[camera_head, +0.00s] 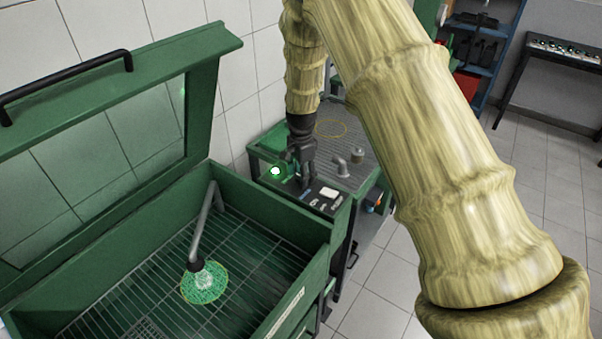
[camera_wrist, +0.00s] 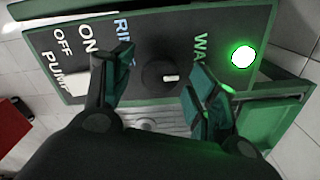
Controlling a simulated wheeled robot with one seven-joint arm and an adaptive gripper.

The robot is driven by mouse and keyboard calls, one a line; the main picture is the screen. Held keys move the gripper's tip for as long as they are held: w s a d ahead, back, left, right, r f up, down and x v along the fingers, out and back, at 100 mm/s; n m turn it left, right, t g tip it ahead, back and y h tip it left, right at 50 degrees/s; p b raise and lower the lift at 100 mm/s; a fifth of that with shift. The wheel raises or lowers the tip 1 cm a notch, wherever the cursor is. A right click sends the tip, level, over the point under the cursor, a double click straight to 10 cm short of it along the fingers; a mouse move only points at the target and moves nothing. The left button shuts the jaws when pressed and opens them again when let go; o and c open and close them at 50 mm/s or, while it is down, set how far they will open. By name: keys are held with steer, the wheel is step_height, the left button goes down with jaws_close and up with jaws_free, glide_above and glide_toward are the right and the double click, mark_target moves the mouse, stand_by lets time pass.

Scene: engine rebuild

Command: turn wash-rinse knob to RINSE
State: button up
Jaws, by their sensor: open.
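The wash-rinse knob (camera_wrist: 157,75) is a round black dial on the dark control panel (camera_wrist: 220,30) in the wrist view. A short white mark sits on its right side, towards the WASH lettering (camera_wrist: 201,47); the RINSE lettering (camera_wrist: 124,30) is to its left, partly hidden by a finger. My gripper (camera_wrist: 162,65) is open, one finger on each side of the knob, with visible gaps between. In the head view my gripper (camera_head: 303,172) points down at the panel and hides the knob.
A lit green lamp (camera_wrist: 243,56) is right of WASH. PUMP OFF/ON lettering (camera_wrist: 62,42) is at the panel's left. In the head view, the green wash basin (camera_head: 290,222), with its lid raised, stands beside the panel. A grated table (camera_head: 352,125) with small metal parts is behind it.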

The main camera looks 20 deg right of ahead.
steer(key=c, duration=1)
steer(key=shift+c, duration=0.2)
steer(key=shift+n, duration=0.3)
steer(key=n+b, duration=0.1)
steer(key=n, duration=0.3)
steer(key=shift+n, duration=0.3)
steer(key=n+b, duration=0.1)
steer(key=n, duration=0.4)
steer(key=n+b, duration=0.1)
steer(key=n, duration=0.4)
steer(key=shift+w+n, duration=0.1)
steer(key=shift+n, duration=0.3)
steer(key=n, duration=0.5)
steer(key=shift+n, duration=0.3)
steer(key=shift+r, duration=0.1)
